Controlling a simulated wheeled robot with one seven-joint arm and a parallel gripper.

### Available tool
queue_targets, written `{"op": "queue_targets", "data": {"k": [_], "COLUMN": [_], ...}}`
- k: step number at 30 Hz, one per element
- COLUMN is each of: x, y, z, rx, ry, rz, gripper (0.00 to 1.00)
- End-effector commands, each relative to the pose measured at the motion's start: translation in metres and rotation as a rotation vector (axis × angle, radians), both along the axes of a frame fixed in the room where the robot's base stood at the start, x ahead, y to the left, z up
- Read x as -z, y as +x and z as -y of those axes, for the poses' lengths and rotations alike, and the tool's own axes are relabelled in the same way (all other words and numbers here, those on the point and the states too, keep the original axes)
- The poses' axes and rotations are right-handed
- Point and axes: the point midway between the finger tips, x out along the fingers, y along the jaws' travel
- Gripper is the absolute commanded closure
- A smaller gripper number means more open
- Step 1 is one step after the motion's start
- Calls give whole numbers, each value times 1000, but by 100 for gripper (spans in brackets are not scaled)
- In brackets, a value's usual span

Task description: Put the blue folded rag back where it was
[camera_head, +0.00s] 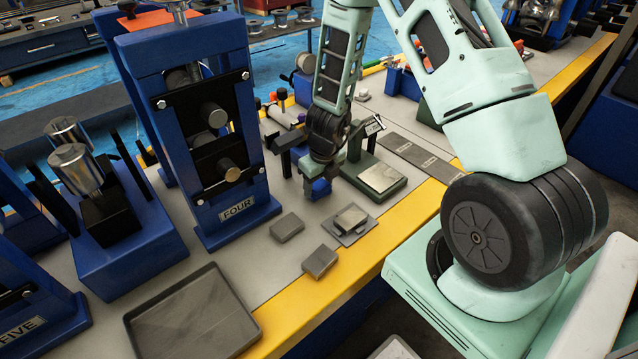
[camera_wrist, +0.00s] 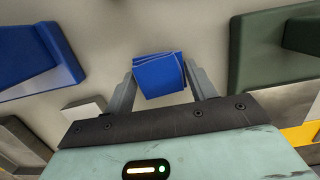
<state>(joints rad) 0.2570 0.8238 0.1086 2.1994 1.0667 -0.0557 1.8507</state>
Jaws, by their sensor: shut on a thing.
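The blue folded rag (camera_wrist: 158,76) is between the two fingers of my gripper (camera_wrist: 160,88) in the wrist view, with its layered edge showing. In the head view the rag (camera_head: 320,188) shows as a small blue patch under my gripper (camera_head: 318,178), over the grey bench top. My gripper is shut on the rag. Whether the rag touches the bench I cannot tell.
A blue stand labelled FOUR (camera_head: 215,130) is left of my gripper. A green base with a metal plate (camera_head: 380,178) is close on the right. Grey blocks (camera_head: 287,227) and a pad with a block (camera_head: 350,220) lie in front. An empty grey tray (camera_head: 190,318) is front left.

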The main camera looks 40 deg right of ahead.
Motion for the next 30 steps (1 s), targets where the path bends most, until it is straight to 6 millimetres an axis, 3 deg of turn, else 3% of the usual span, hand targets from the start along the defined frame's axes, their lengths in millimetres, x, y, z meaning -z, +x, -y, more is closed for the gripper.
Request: {"op": "queue_targets", "data": {"k": [2, 3, 5, 6, 17, 30], "x": [4, 4, 3, 3, -4, -91], "y": [0, 0, 0, 0, 0, -12], "z": [0, 0, 0, 0, 0, 0], "rx": [0, 0, 0, 0, 0, -3], "ry": [0, 0, 0, 0, 0, -2], "rz": [0, 0, 0, 0, 0, 1], "gripper": [66, 42, 25, 22, 22, 22]}}
